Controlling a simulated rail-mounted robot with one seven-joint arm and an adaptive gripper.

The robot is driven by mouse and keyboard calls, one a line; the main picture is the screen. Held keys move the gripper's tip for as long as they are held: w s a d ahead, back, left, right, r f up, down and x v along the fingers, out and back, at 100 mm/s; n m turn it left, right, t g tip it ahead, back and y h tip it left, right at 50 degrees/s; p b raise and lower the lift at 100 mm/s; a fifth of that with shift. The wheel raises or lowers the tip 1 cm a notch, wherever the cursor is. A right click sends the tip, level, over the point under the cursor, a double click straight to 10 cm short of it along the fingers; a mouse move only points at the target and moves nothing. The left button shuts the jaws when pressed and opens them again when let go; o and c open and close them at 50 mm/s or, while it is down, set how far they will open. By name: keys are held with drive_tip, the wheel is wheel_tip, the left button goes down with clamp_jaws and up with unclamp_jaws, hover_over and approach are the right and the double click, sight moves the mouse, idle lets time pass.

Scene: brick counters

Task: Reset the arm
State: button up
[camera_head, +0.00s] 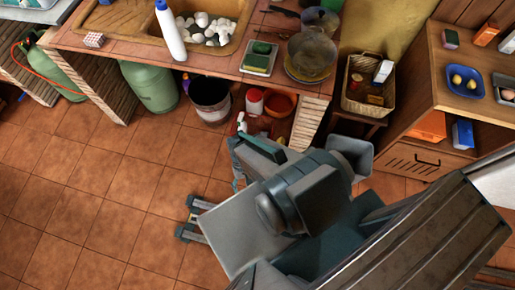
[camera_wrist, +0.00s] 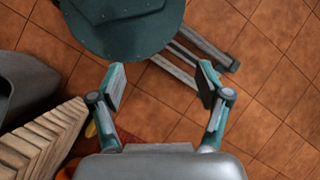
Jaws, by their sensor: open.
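My folded arm covers the lower right of the head view and hides the floor there.
A brick counter (camera_head: 120,48) with a sink runs along the back. Under it are a green gas cylinder (camera_head: 150,86) and a dark bucket (camera_head: 210,98). A wooden cabinet (camera_head: 425,158) stands at the right, beside a grey bin (camera_head: 352,155). The tiled floor (camera_head: 90,200) at the left is clear.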

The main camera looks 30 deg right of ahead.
drive_tip(key=s+d+n+h, duration=0.1)
drive_tip(key=d, duration=0.1)
drive_tip(key=s+d+n+g+h, duration=0.1)
drive_tip(key=s, duration=0.1)
drive_tip(key=shift+s+d+f, duration=0.15)
drive_tip(key=shift+d+f, duration=0.05)
drive_tip(key=shift+d, duration=0.15)
wheel_tip(320, 180, down, 22)
drive_tip(key=b, duration=2.2)
drive_tip(key=shift+f, duration=0.15)
